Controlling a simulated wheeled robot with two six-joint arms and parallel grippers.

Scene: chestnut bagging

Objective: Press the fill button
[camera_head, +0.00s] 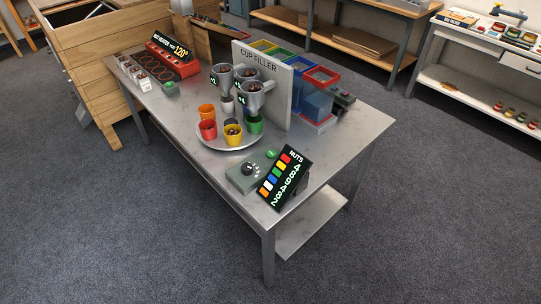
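A metal table holds the machine labelled CUP FILLER (262,62), a pale upright panel with several grey hoppers (254,97) on its front. Below them several coloured cups stand on a round tray (211,142), among them a red cup (208,130) and a yellow cup (233,137). Some cups show dark contents. In front is a grey-green control box (239,183) with a black dial (248,169) and a round green button (271,154) at its far right. I cannot read a label on that button. Neither gripper is in view.
A tilted NUTS display (285,181) with coloured bars and numbers stands right of the control box. A red heater-like unit (173,62) and another green button (169,85) are at the table's far left. Coloured bins (320,79) stand behind the panel. Open carpet (440,200) lies right.

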